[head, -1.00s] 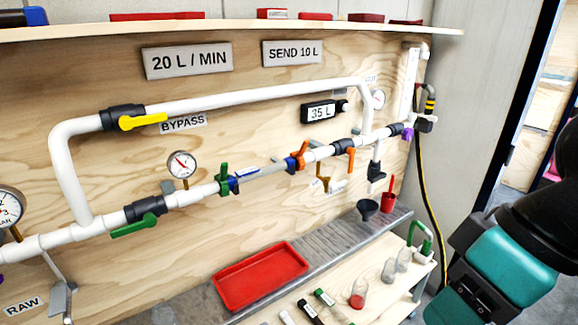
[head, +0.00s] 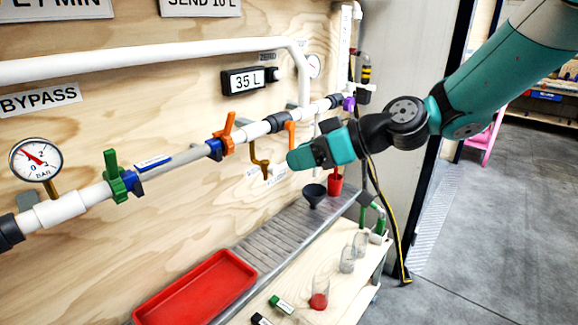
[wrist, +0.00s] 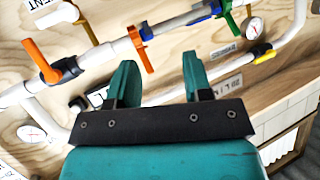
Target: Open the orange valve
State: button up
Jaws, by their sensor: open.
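The orange valve (head: 290,135) sits on the white pipe right of the centre in the head view, its lever pointing down across the pipe. Its orange lever also shows at the left of the wrist view (wrist: 40,62). A separate orange winged fitting (head: 229,132) sits beside a blue collar; it shows in the wrist view too (wrist: 140,48). My gripper (head: 302,158) is open and empty, just below and right of the valve lever in the head view. In the wrist view, nothing is between its fingers (wrist: 160,72), and the lever lies outside them, to the left.
A brass tap (head: 258,160) hangs below the pipe near the lever. A green fitting (head: 118,177) and gauge (head: 36,160) are further left.

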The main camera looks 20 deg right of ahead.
jog(key=w+d+f+t+b, duration=0.2)
jog(key=w+d+f+t, duration=0.1)
jog(key=w+d+f, duration=0.2)
jog(key=m+t+b, duration=0.2)
jog(key=t+b, duration=0.1)
jog(key=t, duration=0.2)
send_near(293, 141)
jog(key=shift+h, duration=0.3)
jog(key=p+x, duration=0.2)
jog(key=x, duration=0.1)
jog(key=p+x, duration=0.2)
jog(key=x, duration=0.1)
jog(key=p+x, duration=0.1)
jog(key=x, duration=0.2)
jog(key=shift+a+r+p, duration=0.2)
jog(key=shift+r+p, duration=0.1)
jog(key=shift+p, duration=0.1)
jog(key=shift+w+a+f, duration=0.1)
jog(key=shift+w+a, duration=0.2)
jog(key=shift+w, duration=0.25)
grip_shut()
